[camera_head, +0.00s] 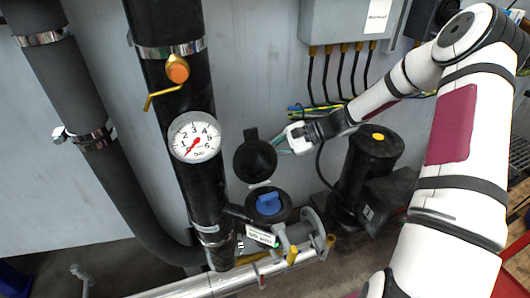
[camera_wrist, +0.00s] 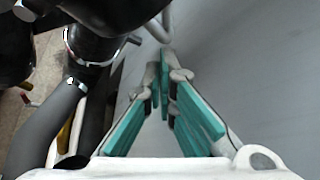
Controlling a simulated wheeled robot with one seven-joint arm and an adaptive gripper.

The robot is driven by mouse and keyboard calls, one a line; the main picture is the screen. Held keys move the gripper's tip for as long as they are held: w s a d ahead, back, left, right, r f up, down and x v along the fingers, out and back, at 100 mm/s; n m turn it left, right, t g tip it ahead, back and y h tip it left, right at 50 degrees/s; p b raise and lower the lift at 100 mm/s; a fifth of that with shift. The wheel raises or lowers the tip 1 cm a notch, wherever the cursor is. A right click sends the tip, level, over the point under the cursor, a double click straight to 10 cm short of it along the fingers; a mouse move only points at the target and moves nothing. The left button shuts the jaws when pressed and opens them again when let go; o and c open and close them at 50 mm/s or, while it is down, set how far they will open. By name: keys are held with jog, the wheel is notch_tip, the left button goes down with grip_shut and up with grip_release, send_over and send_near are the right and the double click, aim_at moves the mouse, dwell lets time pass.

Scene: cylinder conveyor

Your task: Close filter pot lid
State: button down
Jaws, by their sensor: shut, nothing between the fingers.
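The filter pot (camera_head: 284,212) is a black round housing with a blue part (camera_head: 268,203) showing in its open top. Its black round lid (camera_head: 253,160) stands raised above the pot, tilted up in the open position. My gripper (camera_head: 277,146) is at the upper right edge of the lid, with its teal fingers pointing left toward it. Whether the fingertips touch the lid cannot be told. In the wrist view my gripper (camera_wrist: 165,58) has its teal-padded fingers brought together at the tips, with nothing between them. A dark shape fills the upper left there; I cannot tell what it is.
A thick black pipe with a pressure gauge (camera_head: 195,137) and an orange-knobbed valve (camera_head: 177,70) stands left of the lid. A black pump (camera_head: 368,165) stands close on the right. A grey box with cables (camera_head: 350,22) hangs above. Metal pipework (camera_head: 285,258) runs below the pot.

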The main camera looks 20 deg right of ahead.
jog(key=shift+r, duration=0.1)
dwell(0.4)
jog(key=shift+a+r+p, duration=0.1)
jog(key=shift+r+p, duration=0.15)
jog(key=shift+p, duration=0.15)
